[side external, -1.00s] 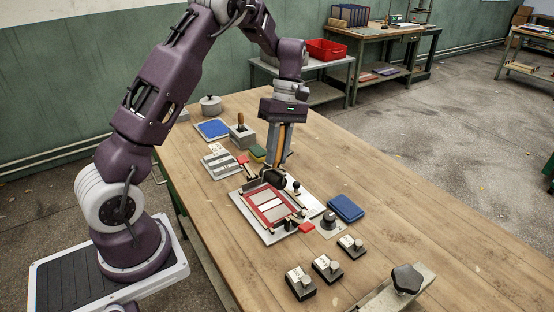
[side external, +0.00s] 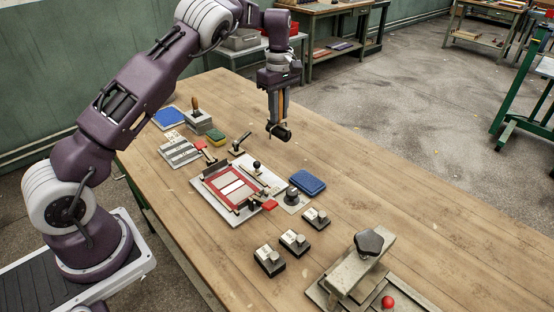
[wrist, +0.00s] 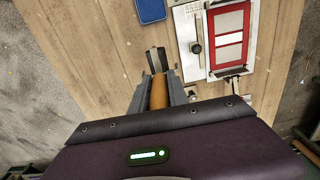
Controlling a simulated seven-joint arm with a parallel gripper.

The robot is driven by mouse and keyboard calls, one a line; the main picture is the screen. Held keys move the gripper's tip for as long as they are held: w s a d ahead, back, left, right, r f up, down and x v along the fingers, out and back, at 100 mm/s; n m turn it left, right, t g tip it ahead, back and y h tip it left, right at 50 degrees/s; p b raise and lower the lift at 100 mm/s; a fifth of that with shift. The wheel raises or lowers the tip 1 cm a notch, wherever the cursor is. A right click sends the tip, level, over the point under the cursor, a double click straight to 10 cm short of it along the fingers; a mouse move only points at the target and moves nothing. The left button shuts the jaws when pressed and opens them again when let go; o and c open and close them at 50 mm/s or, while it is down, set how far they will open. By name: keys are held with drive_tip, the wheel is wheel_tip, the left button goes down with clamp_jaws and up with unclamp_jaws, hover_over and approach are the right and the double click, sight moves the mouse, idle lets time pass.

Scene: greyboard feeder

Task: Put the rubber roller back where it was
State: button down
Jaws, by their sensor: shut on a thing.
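My gripper (side external: 277,118) is shut on the rubber roller's orange-brown handle. The handle (wrist: 159,92) lies between the two jaws in the wrist view. The black roller head (side external: 281,132) hangs below the fingertips, raised above bare table. It also shows just beyond the fingertips in the wrist view (wrist: 156,60). A small stand with a black upright part (side external: 239,146) is on the table left of the roller. The red-framed board (side external: 232,187) lies in front and to the left. Whether that stand is the roller's former place cannot be told.
A blue pad (side external: 308,183), a round black knob on a plate (side external: 292,196) and several small black-based blocks (side external: 294,241) stand to the front. A grey block with a wooden handle (side external: 197,121) is at the back left. The table's right side is mostly clear.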

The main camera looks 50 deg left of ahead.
wheel_tip(320, 180, down, 10)
drive_tip(key=shift+w+r, duration=0.1)
drive_tip(key=shift+r, duration=0.15)
drive_tip(key=shift+f, duration=0.15)
drive_tip(key=c, duration=1.3)
unclamp_jaws()
